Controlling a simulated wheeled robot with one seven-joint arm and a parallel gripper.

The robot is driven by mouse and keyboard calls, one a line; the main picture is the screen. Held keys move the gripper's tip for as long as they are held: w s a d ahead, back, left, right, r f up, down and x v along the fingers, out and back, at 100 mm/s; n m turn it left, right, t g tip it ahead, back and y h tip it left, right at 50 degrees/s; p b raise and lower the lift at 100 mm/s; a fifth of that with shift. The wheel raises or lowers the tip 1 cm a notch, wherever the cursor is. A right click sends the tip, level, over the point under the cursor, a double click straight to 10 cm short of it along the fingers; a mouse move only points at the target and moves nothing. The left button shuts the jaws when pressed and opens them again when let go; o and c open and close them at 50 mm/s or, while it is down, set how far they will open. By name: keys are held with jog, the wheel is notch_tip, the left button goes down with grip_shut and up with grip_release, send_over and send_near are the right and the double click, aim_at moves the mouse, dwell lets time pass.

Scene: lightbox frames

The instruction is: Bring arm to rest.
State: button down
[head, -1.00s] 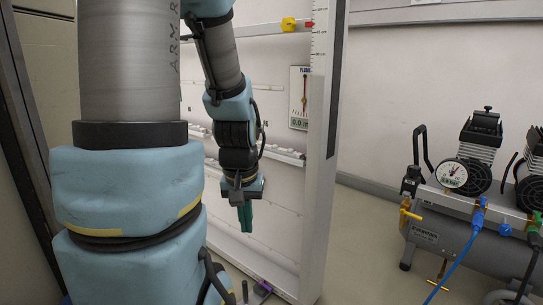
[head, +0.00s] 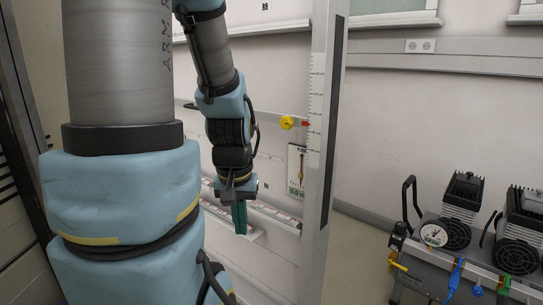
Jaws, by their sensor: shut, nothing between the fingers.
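My arm, blue and grey, fills the left of the head view and hangs down from the top to my gripper (head: 240,218). The gripper points down and its green fingers are shut with nothing between them. It is in front of a white frame (head: 318,150) with rails and a printed scale on its right post. I cannot tell how far the fingers are from the rails behind them.
A yellow knob (head: 287,122) with a red pointer sits on a rail by the scale post. A gauge panel (head: 296,170) hangs below it. A compressor (head: 462,215) with a round dial and blue hose stands at the right. Floor shows between post and compressor.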

notch_tip(320, 180, up, 14)
jog(key=p, duration=1.1)
jog(key=shift+f, duration=0.1)
